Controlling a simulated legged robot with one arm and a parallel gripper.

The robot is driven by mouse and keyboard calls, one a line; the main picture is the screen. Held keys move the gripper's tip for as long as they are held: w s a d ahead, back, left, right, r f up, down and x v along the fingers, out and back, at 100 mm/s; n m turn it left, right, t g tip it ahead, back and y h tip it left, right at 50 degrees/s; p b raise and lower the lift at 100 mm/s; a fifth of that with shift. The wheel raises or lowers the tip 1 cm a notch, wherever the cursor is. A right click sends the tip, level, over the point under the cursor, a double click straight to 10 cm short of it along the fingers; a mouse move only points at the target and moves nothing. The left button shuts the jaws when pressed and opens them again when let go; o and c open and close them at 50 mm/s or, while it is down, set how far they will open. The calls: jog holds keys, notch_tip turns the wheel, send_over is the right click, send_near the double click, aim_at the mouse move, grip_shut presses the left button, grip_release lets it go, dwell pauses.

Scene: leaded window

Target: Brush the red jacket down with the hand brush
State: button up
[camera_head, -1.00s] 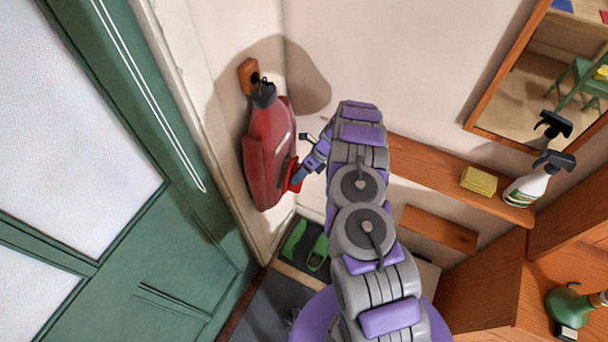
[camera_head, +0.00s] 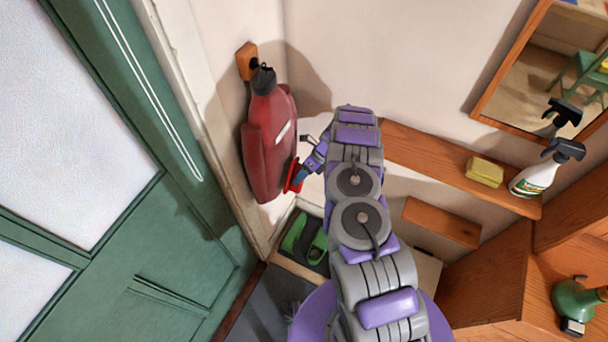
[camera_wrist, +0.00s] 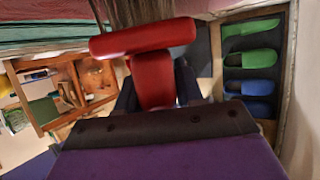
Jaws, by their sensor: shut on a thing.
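The red jacket (camera_head: 268,145) hangs from a hook on a small wooden block (camera_head: 246,60) by the corner, left of my arm in the head view. My gripper (camera_head: 308,168) is at the jacket's lower right side. It is shut on the red hand brush (camera_head: 293,175), which also shows in the wrist view (camera_wrist: 145,40) with brown bristles (camera_wrist: 138,12) pointing up and out of frame. In the head view the brush overlaps the jacket's lower right edge. I cannot tell whether the bristles touch the cloth.
A green door (camera_head: 150,230) stands at the left. Green slippers (camera_head: 305,240) lie in a low tray below the jacket; blue ones (camera_wrist: 248,87) show in the wrist view. A wooden shelf (camera_head: 420,150) holds a yellow sponge (camera_head: 485,171) and a spray bottle (camera_head: 535,178), with a mirror (camera_head: 545,75) above.

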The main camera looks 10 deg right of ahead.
jog(key=shift+f, duration=0.1)
jog(key=s+d, duration=0.1)
jog(key=d, duration=0.1)
jog(key=s+d+p, duration=0.1)
jog(key=s+d, duration=0.1)
jog(key=shift+s+d, duration=0.2)
jog(key=shift+d, duration=0.2)
dwell(0.4)
jog(key=shift+s+d, duration=0.1)
